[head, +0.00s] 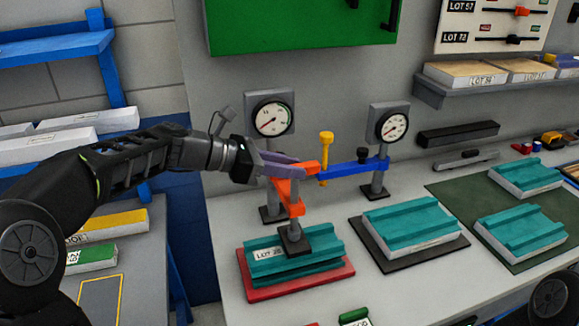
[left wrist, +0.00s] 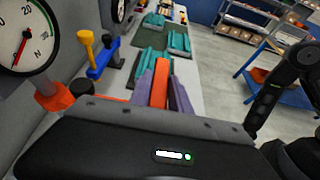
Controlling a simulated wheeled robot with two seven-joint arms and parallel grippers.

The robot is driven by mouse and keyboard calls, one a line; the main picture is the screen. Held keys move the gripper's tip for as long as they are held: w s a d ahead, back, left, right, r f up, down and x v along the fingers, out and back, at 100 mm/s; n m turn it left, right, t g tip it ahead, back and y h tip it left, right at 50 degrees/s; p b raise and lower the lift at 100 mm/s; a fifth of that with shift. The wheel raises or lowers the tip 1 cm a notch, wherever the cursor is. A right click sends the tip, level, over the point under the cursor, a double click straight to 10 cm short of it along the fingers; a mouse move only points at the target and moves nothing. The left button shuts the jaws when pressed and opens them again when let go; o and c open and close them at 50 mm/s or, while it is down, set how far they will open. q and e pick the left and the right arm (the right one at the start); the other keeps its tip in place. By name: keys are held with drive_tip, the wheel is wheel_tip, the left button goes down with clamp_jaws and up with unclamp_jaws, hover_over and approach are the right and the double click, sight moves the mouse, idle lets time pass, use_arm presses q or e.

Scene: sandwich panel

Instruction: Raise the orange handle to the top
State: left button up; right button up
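The orange handle (head: 312,168) is a roughly level bar beside the left gauge's post, and its tip sticks out past my left gripper's fingers. An orange arm (head: 290,196) below it has a grey foot over the teal panel stack labelled LOT (head: 270,268). My left gripper (head: 291,166) has its two purple fingers on either side of the handle. In the left wrist view the orange handle (left wrist: 160,84) lies between the fingers, which appear to press against both sides. Part of the handle is hidden by the fingers. My right gripper is not in view.
A blue arm (head: 345,170) with an upright yellow knob (head: 326,148) stands close to the right of the handle. Two round gauges (head: 271,118) (head: 392,126) stand behind. A second teal panel (head: 410,222) lies to the right. A green board (head: 290,25) hangs above.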

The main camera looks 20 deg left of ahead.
use_arm(q)
clamp_jaws()
idle(0.9)
